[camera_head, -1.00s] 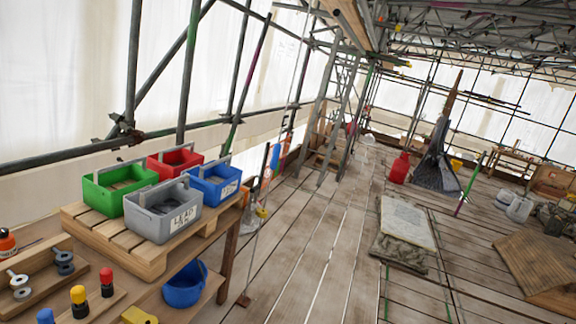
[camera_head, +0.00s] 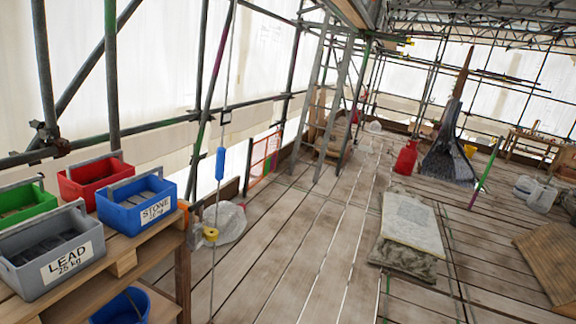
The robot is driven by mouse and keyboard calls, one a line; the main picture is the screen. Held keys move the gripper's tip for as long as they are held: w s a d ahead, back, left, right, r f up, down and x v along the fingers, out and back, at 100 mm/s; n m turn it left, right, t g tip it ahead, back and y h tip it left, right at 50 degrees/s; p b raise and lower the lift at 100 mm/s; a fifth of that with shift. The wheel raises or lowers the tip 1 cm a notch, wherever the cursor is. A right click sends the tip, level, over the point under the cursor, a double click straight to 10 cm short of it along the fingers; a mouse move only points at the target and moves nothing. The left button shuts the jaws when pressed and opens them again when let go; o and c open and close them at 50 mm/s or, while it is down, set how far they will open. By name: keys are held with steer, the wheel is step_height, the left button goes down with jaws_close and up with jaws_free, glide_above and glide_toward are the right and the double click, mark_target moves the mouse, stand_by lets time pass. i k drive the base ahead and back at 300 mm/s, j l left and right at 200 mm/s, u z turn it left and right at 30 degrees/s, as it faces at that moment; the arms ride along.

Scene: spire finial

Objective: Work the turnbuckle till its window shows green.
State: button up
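A thin upright cable (camera_head: 228,80) runs down left of the middle, in front of the scaffold. It carries a blue cylinder (camera_head: 220,163) and, lower down, a yellow fitting (camera_head: 210,234). One of these may be the turnbuckle; I cannot tell which at this size. No window and no green mark can be made out on either. My gripper is not in view.
A pallet-topped bench (camera_head: 140,246) at left carries a grey crate marked LEAD (camera_head: 60,262), a blue crate marked STONE (camera_head: 152,210), a red crate (camera_head: 75,190) and a green crate (camera_head: 12,214). A blue bucket (camera_head: 121,308) sits below. The plank floor (camera_head: 290,245) is mostly open ahead.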

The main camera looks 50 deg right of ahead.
mark_target(221, 154)
steer(key=l+z, duration=0.15)
steer(key=l, duration=1.15)
steer(key=i+l+z, duration=0.1)
steer(key=l, duration=1.15)
steer(key=i+l+u, duration=0.25)
steer(key=i+l, duration=1.25)
steer(key=i, duration=0.3)
steer(key=i+l+u, duration=0.15)
steer(key=i, duration=0.25)
steer(key=i+l, duration=0.2)
steer(key=i, duration=0.25)
steer(key=j+u, duration=0.05)
